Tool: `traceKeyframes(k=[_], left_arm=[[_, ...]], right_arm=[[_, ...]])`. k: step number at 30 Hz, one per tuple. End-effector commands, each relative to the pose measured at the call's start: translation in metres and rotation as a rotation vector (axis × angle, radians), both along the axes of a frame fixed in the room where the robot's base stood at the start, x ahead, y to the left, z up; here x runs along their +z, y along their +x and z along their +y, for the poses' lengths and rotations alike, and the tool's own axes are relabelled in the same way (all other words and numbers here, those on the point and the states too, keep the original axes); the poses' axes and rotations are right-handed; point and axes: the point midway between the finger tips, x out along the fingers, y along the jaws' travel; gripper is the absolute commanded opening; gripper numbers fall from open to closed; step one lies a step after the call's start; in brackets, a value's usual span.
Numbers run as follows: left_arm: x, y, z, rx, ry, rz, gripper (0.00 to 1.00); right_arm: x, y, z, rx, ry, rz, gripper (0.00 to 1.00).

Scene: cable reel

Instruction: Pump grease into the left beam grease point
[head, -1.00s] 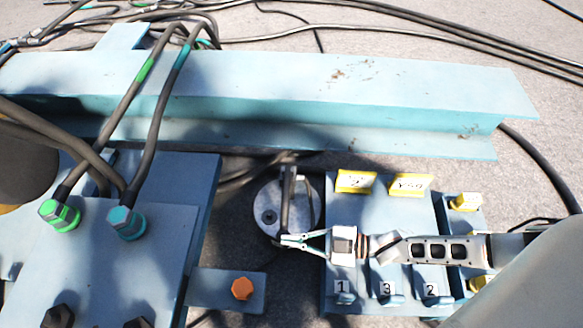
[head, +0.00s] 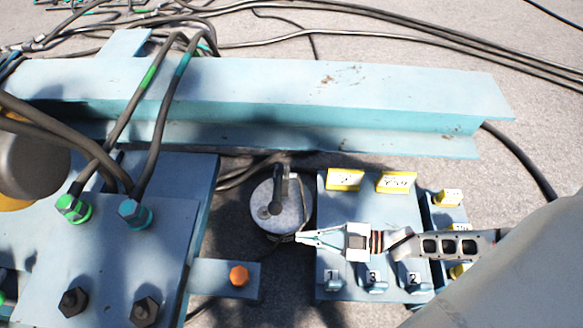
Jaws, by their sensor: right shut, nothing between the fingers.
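My right gripper (head: 303,237) comes in from the right in the head view. Its fingers are closed together with nothing between them, with the tips by the lower right edge of a round grey pump (head: 292,208). A dark lever (head: 276,190) stands over the pump's top. I cannot tell whether the fingertips touch the pump. The light blue beam (head: 270,85) runs across the picture behind the pump. An orange cap (head: 239,277) sits on a blue bracket (head: 210,272) at the lower left; I cannot tell whether it is the grease point. My left gripper is not in view.
A blue block (head: 405,210) with yellow tags and hooks numbered 1, 2 and 3 lies under my right arm. A bolted blue plate (head: 105,265) with green (head: 73,208) and teal (head: 135,212) cable fittings stands at the left. Dark cables cross the floor behind the beam.

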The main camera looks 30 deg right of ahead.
Motion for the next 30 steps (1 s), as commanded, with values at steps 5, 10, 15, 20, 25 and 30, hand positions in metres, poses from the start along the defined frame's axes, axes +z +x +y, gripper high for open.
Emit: traceKeyframes(k=[5, 10, 15, 20, 25, 30], left_arm=[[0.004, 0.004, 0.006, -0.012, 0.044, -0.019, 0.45], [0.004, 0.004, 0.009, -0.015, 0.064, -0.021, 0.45], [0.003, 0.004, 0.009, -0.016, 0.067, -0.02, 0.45], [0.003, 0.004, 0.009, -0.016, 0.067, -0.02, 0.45], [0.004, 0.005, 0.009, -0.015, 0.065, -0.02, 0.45], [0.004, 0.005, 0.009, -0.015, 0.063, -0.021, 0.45]], right_arm=[[0.008, -0.015, -0.02, 0.0, 0.002, -0.003, 0.0], [0.009, -0.023, -0.028, 0.001, 0.003, -0.003, 0.0], [0.009, -0.024, -0.029, 0.0, 0.004, -0.003, 0.0], [0.009, -0.024, -0.029, 0.0, 0.004, -0.003, 0.0], [0.009, -0.023, -0.029, 0.0, 0.004, -0.003, 0.0], [0.009, -0.023, -0.029, 0.0, 0.004, -0.003, 0.0]])
